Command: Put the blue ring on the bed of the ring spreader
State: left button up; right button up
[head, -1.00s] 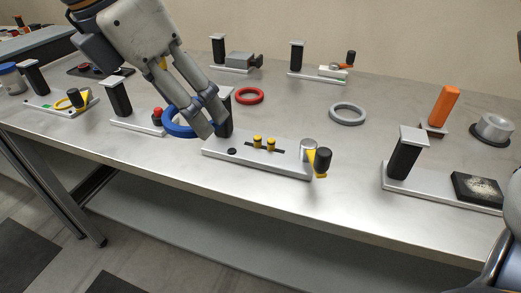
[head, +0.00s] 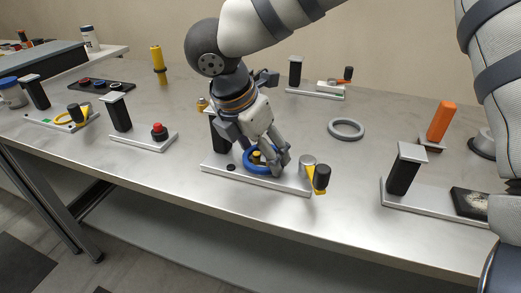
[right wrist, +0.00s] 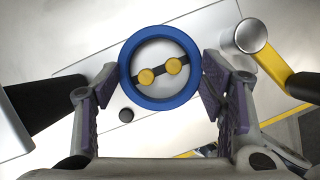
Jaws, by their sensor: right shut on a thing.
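The blue ring (head: 247,164) is at the ring spreader, a pale plate (head: 224,174) with a black upright, a silver cylinder and a yellow lever with a black knob. In the right wrist view the blue ring (right wrist: 124,75) surrounds the two yellow pegs (right wrist: 160,72) and the dark slot. My right gripper (head: 268,165) points down over the plate, its fingers shut on the ring's outer sides. It also shows in the right wrist view (right wrist: 160,80). I cannot tell whether the ring touches the bed or is just above it. My left gripper is out of view.
A grey ring (head: 346,121) lies behind and to the right. A stand with a red button (head: 158,130) is to the left; another plate with a black upright (head: 405,170) is to the right. The table front (head: 230,210) is clear. My arm hides part of the back.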

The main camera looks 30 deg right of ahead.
jog(key=shift+f, duration=0.1)
jog(key=shift+f, duration=0.1)
jog(key=o, duration=0.9)
jog(key=shift+f, duration=0.1)
jog(key=shift+o, duration=0.2)
jog(key=shift+a+r, duration=0.15)
jog(key=shift+r, duration=0.25)
jog(key=s+a, duration=0.4)
jog(key=a, duration=0.7)
jog(key=shift+a+r, duration=0.35)
